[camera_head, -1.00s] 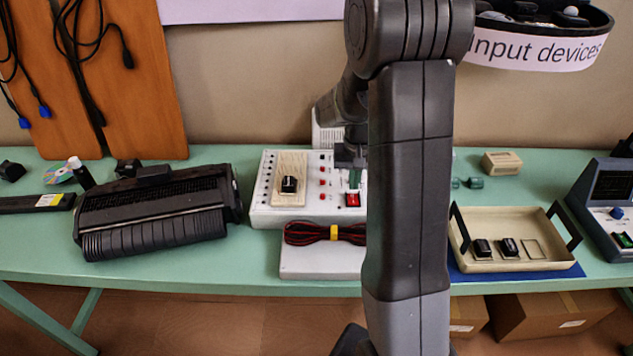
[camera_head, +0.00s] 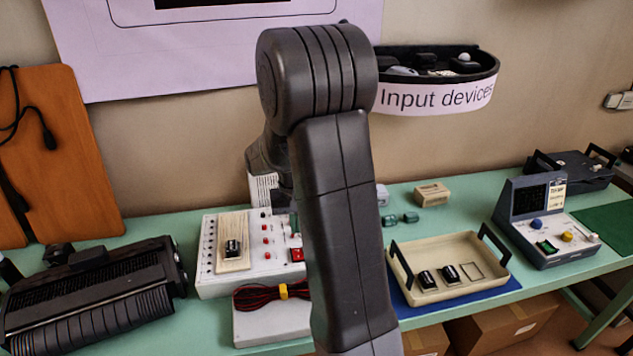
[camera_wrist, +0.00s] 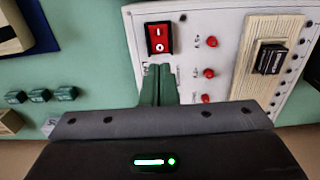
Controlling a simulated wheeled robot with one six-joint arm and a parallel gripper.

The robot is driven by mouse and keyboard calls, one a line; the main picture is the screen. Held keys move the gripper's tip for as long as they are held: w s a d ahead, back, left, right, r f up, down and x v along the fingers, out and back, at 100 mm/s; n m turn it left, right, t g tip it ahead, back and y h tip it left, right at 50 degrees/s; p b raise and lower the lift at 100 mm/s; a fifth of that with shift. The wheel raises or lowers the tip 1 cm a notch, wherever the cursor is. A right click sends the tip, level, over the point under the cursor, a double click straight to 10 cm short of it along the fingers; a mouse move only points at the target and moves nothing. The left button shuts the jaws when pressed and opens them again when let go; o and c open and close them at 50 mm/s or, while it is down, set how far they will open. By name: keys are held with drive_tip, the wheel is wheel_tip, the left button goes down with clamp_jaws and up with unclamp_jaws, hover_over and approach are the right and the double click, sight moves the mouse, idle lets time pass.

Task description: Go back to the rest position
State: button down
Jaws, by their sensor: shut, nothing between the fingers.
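My gripper's green fingers (camera_wrist: 158,85) are together and empty in the wrist view. They are over the edge of the white control panel (camera_wrist: 190,65), close to its red rocker switch (camera_wrist: 159,38). Whether they touch the panel I cannot tell. In the head view my arm rises in the middle, in front of the white panel (camera_head: 208,262), and hides most of the gripper.
A black roller unit (camera_head: 90,300) is at the left. A beige tray (camera_head: 425,297) with black switches and a blue-grey console (camera_head: 530,225) are at the right. A shelf labelled "Input devices" (camera_head: 437,97) hangs on the wall. A red-black cable coil (camera_head: 258,297) lies in front of the panel.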

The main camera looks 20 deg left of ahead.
drive_tip(key=shift+f+b, duration=2.45)
drive_tip(key=shift+f, duration=1.05)
drive_tip(key=shift+r, duration=0.15)
drive_tip(key=shift+r, duration=0.15)
